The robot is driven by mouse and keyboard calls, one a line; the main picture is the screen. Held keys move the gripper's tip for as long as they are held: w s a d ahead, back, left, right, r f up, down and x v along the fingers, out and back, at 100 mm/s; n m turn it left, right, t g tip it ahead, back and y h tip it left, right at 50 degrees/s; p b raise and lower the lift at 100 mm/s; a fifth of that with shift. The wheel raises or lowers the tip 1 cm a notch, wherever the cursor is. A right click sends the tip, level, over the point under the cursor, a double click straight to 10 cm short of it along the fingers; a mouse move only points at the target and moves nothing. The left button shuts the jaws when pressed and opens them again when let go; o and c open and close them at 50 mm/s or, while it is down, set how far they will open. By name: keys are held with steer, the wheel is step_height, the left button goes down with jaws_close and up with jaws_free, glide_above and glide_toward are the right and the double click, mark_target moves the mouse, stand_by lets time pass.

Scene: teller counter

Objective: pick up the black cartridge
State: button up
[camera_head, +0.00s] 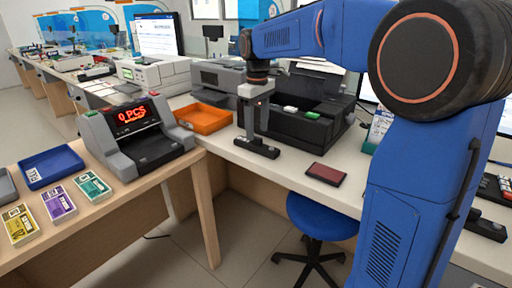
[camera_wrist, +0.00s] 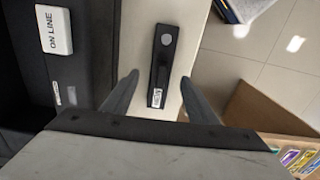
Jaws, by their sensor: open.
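The black cartridge (camera_wrist: 163,65) is a slim dark bar with a round grey spot at one end and a small white label at the other. It lies on the pale counter near its front edge, beside the black printer. My gripper (camera_wrist: 160,80) is open, its two fingertips apart on either side of the cartridge in the wrist view. In the head view my gripper (camera_head: 252,135) points down over the cartridge (camera_head: 258,149), partly hiding it. I cannot tell the exact height gap between them.
The black printer (camera_head: 300,125) stands close beside, with a white ON LINE button (camera_wrist: 54,30). An orange tray (camera_head: 203,118) lies to the left and a dark red booklet (camera_head: 326,174) to the right. A blue stool (camera_head: 322,215) stands below the counter edge.

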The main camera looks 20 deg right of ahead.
mark_target(256, 137)
steer(key=shift+a+f, duration=0.15)
steer(key=shift+f, duration=2.55)
steer(key=c, duration=1.2)
